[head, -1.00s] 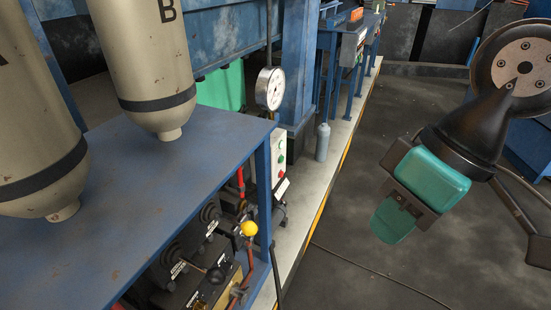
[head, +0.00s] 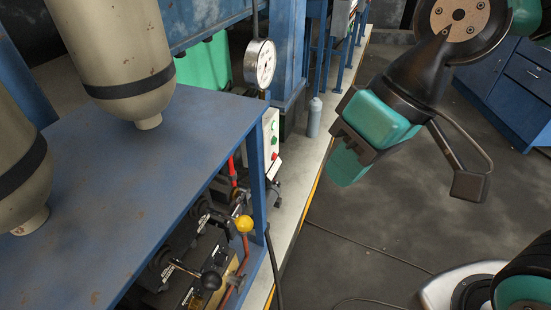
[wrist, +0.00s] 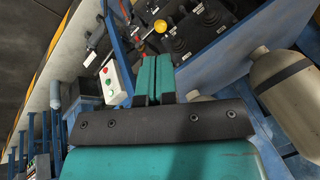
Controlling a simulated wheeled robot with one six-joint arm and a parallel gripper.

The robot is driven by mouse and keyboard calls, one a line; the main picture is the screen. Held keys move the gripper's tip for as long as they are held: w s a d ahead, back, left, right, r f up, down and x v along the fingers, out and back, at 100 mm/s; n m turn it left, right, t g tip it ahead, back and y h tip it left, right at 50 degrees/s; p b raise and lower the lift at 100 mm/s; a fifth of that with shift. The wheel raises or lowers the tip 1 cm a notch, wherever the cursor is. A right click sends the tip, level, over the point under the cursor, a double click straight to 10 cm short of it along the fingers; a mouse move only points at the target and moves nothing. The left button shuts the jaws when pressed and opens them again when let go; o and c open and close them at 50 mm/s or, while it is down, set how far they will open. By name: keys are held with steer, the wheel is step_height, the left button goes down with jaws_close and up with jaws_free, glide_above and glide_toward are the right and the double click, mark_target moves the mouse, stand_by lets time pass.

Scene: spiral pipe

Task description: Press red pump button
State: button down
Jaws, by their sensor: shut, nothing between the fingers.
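In the wrist view the box (wrist: 115,82) lies just left of my fingers, with the red button (wrist: 104,69) and a green one visible. My gripper (head: 346,166) is shut and empty, with teal fingers, in the air to the right of the box and apart from it. The shut fingers also show in the wrist view (wrist: 153,78).
The blue table (head: 130,190) bears beige tanks (head: 118,55) above it. A pressure gauge (head: 260,64) rises near the box. A yellow knob (head: 244,223) and black levers sit below the table. A grey bottle (head: 314,117) stands on the ledge.

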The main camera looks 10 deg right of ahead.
steer(key=w+a+f+m+t+y+b, duration=0.25)
steer(key=w+f+m+b, duration=0.25)
steer(key=w+f+m, duration=0.5)
steer(key=m+t+b, duration=0.8)
steer(key=m+b, duration=0.1)
steer(key=m, duration=0.6)
glide_toward(275, 157)
step_height(275, 157, up, 4)
steer(key=s, duration=0.2)
steer(key=w+d+f+m+t+h+b, duration=0.2)
steer(key=d+f+m+t+h, duration=0.1)
steer(key=d+f+m, duration=0.3)
step_height(275, 157, down, 3)
steer(key=shift+w+m+h, duration=0.4)
steer(key=shift+m+h, duration=0.15)
steer(key=shift+m, duration=0.65)
steer(key=w+a+p, duration=0.4)
steer(key=a+p, duration=0.3)
steer(key=p, duration=0.2)
steer(key=shift+w+a+p, duration=0.15)
steer(key=shift+w+p, duration=0.15)
steer(key=shift+w, duration=0.1)
